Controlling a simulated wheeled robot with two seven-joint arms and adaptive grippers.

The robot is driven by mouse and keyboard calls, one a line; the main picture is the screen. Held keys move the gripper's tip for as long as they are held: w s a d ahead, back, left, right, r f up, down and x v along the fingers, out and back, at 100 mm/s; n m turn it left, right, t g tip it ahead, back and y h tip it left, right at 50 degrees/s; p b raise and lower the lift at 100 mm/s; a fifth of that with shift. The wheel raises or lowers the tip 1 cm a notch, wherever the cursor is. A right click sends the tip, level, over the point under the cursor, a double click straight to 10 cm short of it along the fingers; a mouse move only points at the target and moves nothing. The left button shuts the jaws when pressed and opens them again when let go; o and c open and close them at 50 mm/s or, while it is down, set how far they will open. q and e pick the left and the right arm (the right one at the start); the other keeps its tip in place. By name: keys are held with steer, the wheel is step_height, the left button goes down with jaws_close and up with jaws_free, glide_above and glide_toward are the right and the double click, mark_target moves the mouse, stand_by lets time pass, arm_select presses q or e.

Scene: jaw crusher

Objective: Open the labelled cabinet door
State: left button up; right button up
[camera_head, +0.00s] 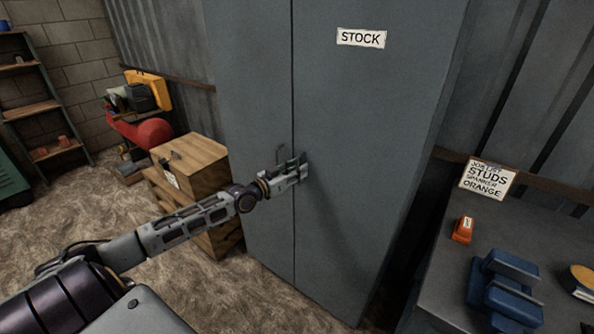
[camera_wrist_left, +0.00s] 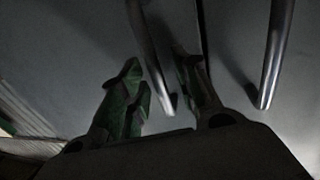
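A tall grey cabinet (camera_head: 375,130) stands ahead with two doors meeting at a vertical seam. A white STOCK label (camera_head: 361,38) is on the right door. My left gripper (camera_head: 297,170) is at the handles beside the seam. In the left wrist view, its fingers (camera_wrist_left: 160,78) are apart, with the lower end of the left bar handle (camera_wrist_left: 152,55) appearing between them. Contact with that handle cannot be told. The right bar handle (camera_wrist_left: 274,55) is outside the fingers, across the seam. Both doors look closed. My right gripper is out of view.
A wooden drawer chest (camera_head: 190,165) stands left of the cabinet, near my left arm. A grey bench (camera_head: 445,270) at right holds an orange item (camera_head: 463,230), a blue vise-like object (camera_head: 505,285) and a job list sign (camera_head: 488,179). Floor shows at left.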

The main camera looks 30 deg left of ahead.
arm_select(q)
steer(key=shift+c, duration=0.4)
jaws_close()
steer(key=shift+s, duration=0.15)
